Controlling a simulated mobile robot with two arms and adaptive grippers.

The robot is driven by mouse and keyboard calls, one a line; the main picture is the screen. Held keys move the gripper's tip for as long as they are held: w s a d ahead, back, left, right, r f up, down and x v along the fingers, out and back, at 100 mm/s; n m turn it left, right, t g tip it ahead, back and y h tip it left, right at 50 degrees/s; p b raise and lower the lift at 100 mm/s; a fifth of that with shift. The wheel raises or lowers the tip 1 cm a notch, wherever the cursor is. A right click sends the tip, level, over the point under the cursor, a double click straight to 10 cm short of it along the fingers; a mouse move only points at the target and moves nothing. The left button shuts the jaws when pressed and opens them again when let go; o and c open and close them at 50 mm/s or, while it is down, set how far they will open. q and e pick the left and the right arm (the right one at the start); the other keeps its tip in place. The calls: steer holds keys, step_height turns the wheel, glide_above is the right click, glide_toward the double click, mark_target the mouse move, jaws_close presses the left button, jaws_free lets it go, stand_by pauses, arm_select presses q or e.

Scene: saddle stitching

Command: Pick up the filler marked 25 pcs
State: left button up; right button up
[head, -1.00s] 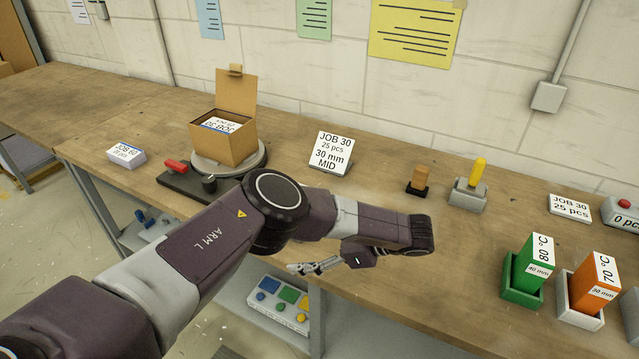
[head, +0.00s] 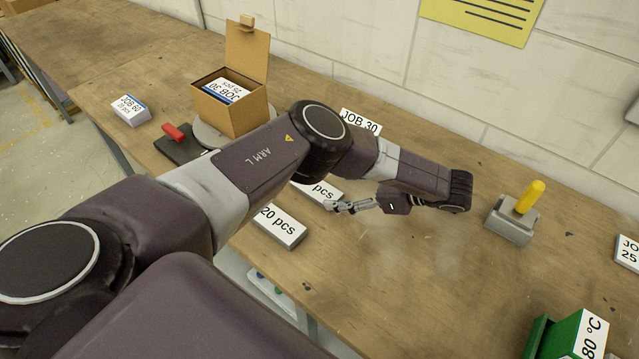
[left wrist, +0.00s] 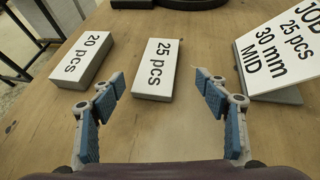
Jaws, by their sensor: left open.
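The filler marked 25 pcs (left wrist: 155,70) is a flat white-topped grey block lying on the bench, ahead of my open left gripper (left wrist: 160,92) and roughly between its fingers in the left wrist view. In the head view this filler (head: 318,191) is partly hidden by my left arm; only "pcs" shows. My left gripper (head: 338,206) is just right of it there, fingers pointing left at it, empty. The similar filler marked 20 pcs (left wrist: 83,60) lies to its left in the left wrist view and nearer the front edge in the head view (head: 279,226). My right gripper is out of view.
A JOB 30 card (left wrist: 280,45) stands to the right of the filler in the wrist view. An open cardboard box (head: 228,112) stands on a round plate behind. A yellow-handled tool (head: 528,197) stands at the right. The bench (head: 420,290) in front is clear.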

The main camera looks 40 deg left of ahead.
mark_target(319, 189)
arm_select(q)
steer(key=shift+s+a+f, duration=0.25)
steer(key=shift+a, duration=0.35)
steer(key=shift+s+a+f, duration=0.2)
steer(key=shift+a, duration=0.4)
steer(key=shift+x, duration=1.35)
steer(key=shift+w, duration=0.1)
steer(key=c, duration=0.6)
steer(key=shift+d, duration=0.1)
steer(key=c, duration=0.6)
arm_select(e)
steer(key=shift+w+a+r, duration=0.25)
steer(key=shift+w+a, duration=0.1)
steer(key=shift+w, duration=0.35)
